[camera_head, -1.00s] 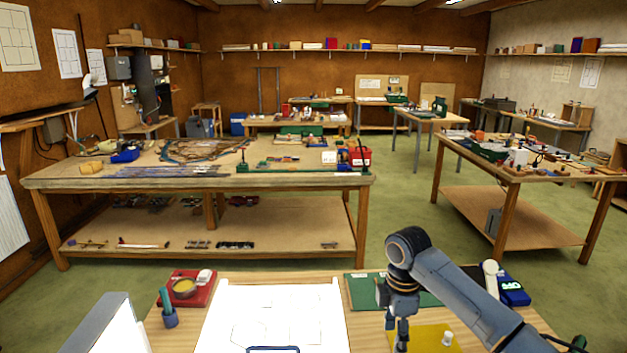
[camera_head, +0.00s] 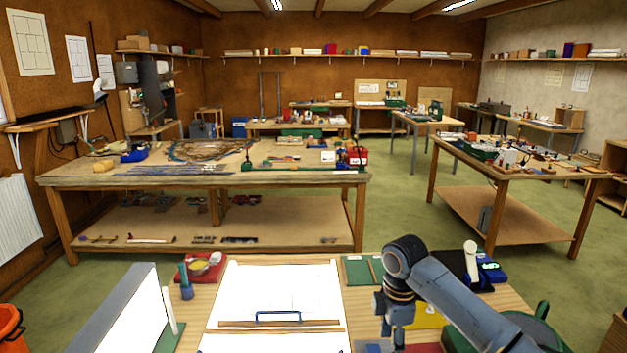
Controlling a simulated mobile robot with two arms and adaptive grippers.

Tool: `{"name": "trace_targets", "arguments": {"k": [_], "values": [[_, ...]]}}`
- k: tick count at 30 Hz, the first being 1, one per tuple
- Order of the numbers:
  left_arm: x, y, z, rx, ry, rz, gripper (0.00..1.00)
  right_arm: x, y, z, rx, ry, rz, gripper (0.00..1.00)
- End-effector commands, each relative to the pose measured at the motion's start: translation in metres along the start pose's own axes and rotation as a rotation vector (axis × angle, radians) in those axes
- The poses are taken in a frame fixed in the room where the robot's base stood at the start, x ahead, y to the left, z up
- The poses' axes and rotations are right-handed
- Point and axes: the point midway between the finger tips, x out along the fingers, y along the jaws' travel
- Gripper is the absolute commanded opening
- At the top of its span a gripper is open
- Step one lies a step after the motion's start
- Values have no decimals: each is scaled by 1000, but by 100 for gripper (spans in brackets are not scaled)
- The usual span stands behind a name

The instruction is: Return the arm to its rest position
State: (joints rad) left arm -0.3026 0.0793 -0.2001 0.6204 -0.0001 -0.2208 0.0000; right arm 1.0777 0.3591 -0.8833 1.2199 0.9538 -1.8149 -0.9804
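My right arm comes in from the right over the near bench (camera_head: 513,302). Its gripper (camera_head: 393,328) points down beside the yellow sheet (camera_head: 428,317), at the right of the white board. The fingers are small and dark, and I cannot tell whether they are open or shut; no held object is clear. The white board (camera_head: 275,285) lies on the bench with wooden strips (camera_head: 280,326) and a blue handle-like frame (camera_head: 278,316) on it. My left gripper is not in view.
A bright upright panel (camera_head: 122,325) stands at the left. A red tray (camera_head: 207,267), a teal-topped blue cup (camera_head: 185,285), a green mat (camera_head: 357,271) and a blue device (camera_head: 491,270) lie around the board. An orange bucket (camera_head: 10,328) is at the far left. Green floor lies beyond.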

Motion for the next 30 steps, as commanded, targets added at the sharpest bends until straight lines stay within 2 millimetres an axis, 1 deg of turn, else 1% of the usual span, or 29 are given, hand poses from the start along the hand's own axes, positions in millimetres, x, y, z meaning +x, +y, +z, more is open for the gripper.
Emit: {"name": "trace_targets", "arguments": {"k": [1, 8, 11, 14, 17, 20, 21, 23, 27, 29, 30], "values": [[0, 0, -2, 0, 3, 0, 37, 7, -4, -4, 4, 5, 0, 60], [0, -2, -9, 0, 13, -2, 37, 37, -25, -23, 33, 32, 5, 60], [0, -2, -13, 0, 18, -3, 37, 53, -38, -34, 56, 51, 9, 60], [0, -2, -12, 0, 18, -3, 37, 69, -54, -46, 88, 77, 16, 60], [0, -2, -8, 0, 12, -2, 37, 89, -75, -58, 139, 110, 23, 60], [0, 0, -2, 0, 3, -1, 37, 109, -104, -72, 221, 159, 34, 60], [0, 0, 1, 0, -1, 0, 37, 116, -117, -76, 266, 180, 39, 60], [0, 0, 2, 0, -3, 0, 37, 126, -136, -81, 340, 211, 49, 60], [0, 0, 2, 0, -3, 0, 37, 140, -180, -80, 541, 269, 71, 60], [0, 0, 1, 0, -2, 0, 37, 143, -199, -75, 638, 286, 83, 60], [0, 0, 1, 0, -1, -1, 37, 145, -211, -70, 705, 294, 90, 60]]}}
